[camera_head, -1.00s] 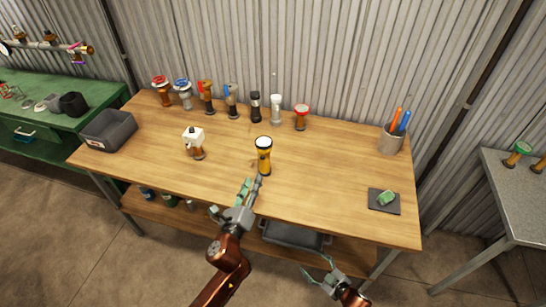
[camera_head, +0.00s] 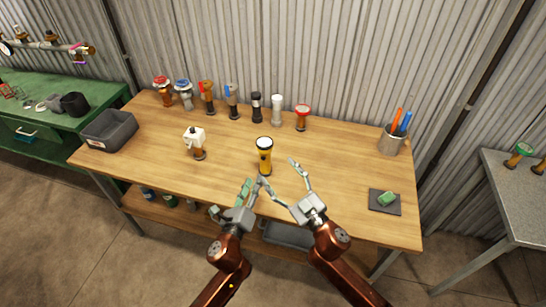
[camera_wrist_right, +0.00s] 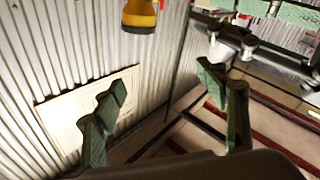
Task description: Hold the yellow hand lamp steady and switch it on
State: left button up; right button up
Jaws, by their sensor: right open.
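The yellow hand lamp (camera_head: 264,158) stands upright on the wooden bench, with a pale lens on top and dark bands. Its yellow body and black end show at the top edge of the right wrist view (camera_wrist_right: 139,15), beside a small red part. My left gripper (camera_head: 252,184) is just in front of the lamp at the bench's front edge, fingers apart and empty. My right gripper (camera_head: 278,172) is open and empty, to the lamp's front right; its spread fingers show in the right wrist view (camera_wrist_right: 160,88). I cannot make out the lamp's switch clearly.
The bench (camera_head: 345,165) has a back row of several valves and lamps. A white-headed item (camera_head: 195,140) stands left of the lamp, a grey bin (camera_head: 109,130) farther left. A pen cup (camera_head: 391,140) and a dark pad (camera_head: 384,207) with a green item are right.

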aim_at(264, 141)
jog(key=w+m+h, duration=0.1)
jog(key=w+m, duration=0.1)
jog(key=w, duration=0.1)
jog(key=w+a+m+h, duration=0.1)
jog(key=w+m, duration=0.1)
jog(key=w, duration=0.1)
jog(key=w+f+m+h, duration=0.1)
jog(key=w+m+h, duration=0.1)
jog(key=shift+w+a+f+m, duration=0.1)
jog(key=shift+w+a+m, duration=0.25)
jog(key=shift+w+m, duration=0.05)
jog(key=shift+w+a, duration=0.3)
jog(key=shift+w, duration=0.15)
jog(key=shift+x, duration=3.45)
jog(key=shift+f, duration=0.15)
jog(key=shift+c, duration=0.4)
jog(key=c, duration=1.4)
pick_arm(q)
grip_shut()
pick_arm(e)
jog(key=shift+c, duration=0.3)
